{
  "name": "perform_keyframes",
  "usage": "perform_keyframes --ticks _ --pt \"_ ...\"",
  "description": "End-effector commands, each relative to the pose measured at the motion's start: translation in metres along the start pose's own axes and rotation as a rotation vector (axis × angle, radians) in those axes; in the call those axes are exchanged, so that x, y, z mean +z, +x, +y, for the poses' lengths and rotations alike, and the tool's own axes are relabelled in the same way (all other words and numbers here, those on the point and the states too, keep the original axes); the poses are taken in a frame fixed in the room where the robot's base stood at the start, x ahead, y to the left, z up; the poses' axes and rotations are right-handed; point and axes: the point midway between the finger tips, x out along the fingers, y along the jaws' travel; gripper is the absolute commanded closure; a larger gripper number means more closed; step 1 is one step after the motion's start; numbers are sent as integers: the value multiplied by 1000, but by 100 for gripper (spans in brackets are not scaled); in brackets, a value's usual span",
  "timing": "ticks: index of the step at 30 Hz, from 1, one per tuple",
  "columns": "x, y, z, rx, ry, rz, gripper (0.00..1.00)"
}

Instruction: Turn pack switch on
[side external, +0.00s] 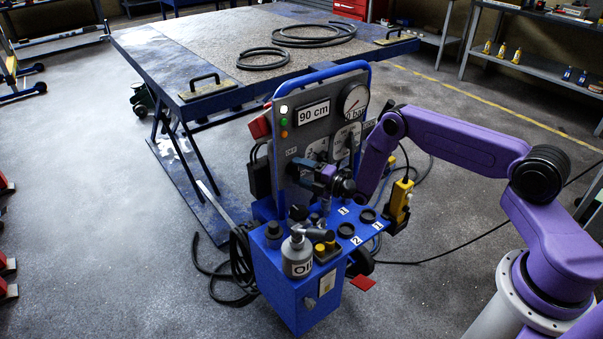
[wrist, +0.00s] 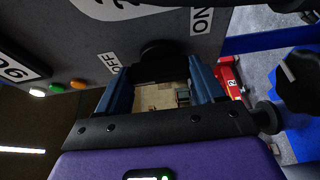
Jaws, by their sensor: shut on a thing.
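The grey control panel (side external: 297,145) stands upright at the back of the blue trolley. In the wrist view, a black rotary switch knob (wrist: 165,50) sits on the panel between an OFF label (wrist: 108,62) and an ON label (wrist: 201,20). My gripper (wrist: 163,75) is shut on this knob, with one blue finger on each side. The knob's pointing direction is mostly hidden by the fingers. In the side view my gripper (side external: 322,168) is at the panel's lower middle and its fingertips are hard to make out.
The trolley top (side external: 262,211) carries an oil bottle (side external: 298,256). A yellow pendant (side external: 400,200) hangs at its right. The panel has a 90 cm display (side external: 314,112), a gauge (side external: 355,100) and a column of small lights (side external: 284,121). A lift table (side external: 215,62) stands behind.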

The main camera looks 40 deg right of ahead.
Motion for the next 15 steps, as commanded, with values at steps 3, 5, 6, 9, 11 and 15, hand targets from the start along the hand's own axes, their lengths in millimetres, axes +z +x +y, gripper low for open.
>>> perform_keyframes --ticks 3,5,6,9,11,15 --pt "0 0 0 3 8 0 62" --pt "0 0 -1 8 20 0 62" --pt "0 0 -1 12 30 0 62" --pt "0 0 -1 28 67 1 62" --pt "0 0 -1 41 98 0 62" --pt "0 0 -2 81 193 1 62"
